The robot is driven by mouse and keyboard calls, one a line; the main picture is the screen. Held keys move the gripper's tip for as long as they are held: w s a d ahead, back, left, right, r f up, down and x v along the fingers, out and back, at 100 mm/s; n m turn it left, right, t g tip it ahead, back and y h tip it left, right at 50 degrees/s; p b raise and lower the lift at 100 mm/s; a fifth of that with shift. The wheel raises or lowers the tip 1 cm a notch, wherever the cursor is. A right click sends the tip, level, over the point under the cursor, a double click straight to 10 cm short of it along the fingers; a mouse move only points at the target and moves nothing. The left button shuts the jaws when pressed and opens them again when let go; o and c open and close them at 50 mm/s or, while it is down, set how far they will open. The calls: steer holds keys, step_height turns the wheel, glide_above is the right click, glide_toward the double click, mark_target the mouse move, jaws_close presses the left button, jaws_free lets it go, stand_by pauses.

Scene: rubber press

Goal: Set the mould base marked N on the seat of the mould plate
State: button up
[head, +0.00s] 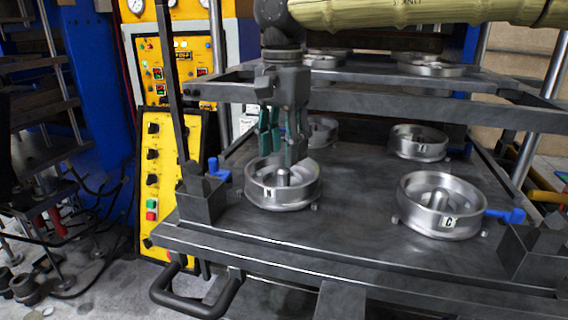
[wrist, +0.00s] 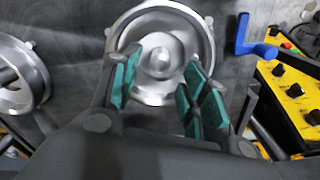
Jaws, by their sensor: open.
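The mould base marked N (head: 267,195) is a shiny metal ring with a central post. It lies flat on the dark mould plate (head: 345,212) at the front left, with small pegs at its rim. My gripper (head: 282,148) is open just above it, fingers pointing down. In the wrist view the base (wrist: 145,27) lies beyond my green-padded fingers (wrist: 164,65), with its post between them. The fingers look apart from the post and hold nothing. Whether the base is fully down on its seat cannot be told.
A similar base marked C (head: 448,223) sits at the front right, with more bases behind (head: 418,142). Blue handles (head: 219,170) stand at both sides. An upper shelf (head: 400,100) crosses behind my gripper. A yellow control panel (head: 168,165) stands left.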

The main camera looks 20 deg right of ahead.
mark_target(283, 168)
step_height(283, 168, up, 8)
steer(key=b, duration=0.1)
stand_by(0.6)
